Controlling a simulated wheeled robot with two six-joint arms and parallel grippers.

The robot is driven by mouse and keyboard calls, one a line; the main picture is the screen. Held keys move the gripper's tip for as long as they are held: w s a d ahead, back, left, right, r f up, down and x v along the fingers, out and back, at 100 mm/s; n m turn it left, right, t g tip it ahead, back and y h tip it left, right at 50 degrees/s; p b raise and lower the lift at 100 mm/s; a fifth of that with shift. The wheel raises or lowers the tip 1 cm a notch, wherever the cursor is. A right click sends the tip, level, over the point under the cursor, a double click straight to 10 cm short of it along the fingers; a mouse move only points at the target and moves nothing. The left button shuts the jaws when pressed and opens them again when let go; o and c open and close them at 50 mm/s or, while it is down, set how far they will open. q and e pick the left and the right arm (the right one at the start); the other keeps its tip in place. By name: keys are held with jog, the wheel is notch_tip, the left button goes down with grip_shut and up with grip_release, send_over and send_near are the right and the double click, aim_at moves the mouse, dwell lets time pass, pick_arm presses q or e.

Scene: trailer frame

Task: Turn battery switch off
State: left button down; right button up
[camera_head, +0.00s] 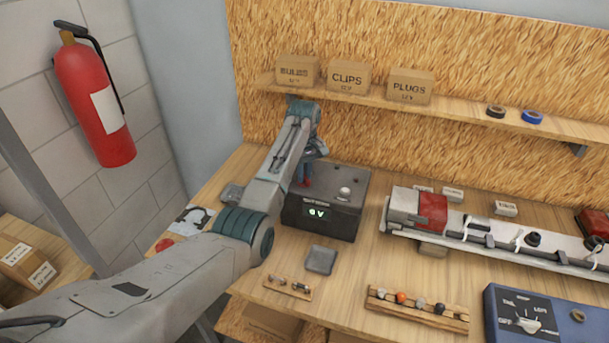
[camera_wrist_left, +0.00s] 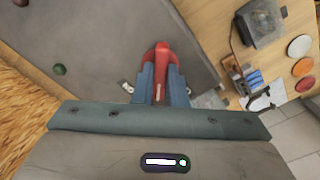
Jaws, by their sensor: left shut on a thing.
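The battery box (camera_head: 340,222) is a dark box on the workbench. Its front display shows green characters that look like "0V", and a light round knob or post sits on its top. The red switch handle (camera_wrist_left: 161,62) stands on the box's grey top in the left wrist view. My left gripper (camera_wrist_left: 161,88) is shut on this handle, with its blue fingers on both sides. In the head view my left gripper (camera_head: 306,178) reaches down at the box's back left, and its wrist hides most of the handle. My right gripper is in neither view.
Cartons (camera_head: 347,77) and tape rolls stand on the shelf above. A light bar (camera_head: 500,246) with a red lamp lies right of the box. A blue tester (camera_head: 535,318), a wooden rack (camera_head: 415,310) and a grey block (camera_head: 321,260) lie in front.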

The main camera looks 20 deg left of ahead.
pick_arm(q)
jog(key=shift+n, duration=0.5)
jog(key=n, duration=0.4)
jog(key=shift+n, duration=0.6)
jog(key=n, duration=0.3)
jog(key=c, duration=1.4)
grip_release()
jog(key=shift+o, duration=0.2)
jog(key=shift+r, duration=0.15)
jog(key=shift+r, duration=2.9)
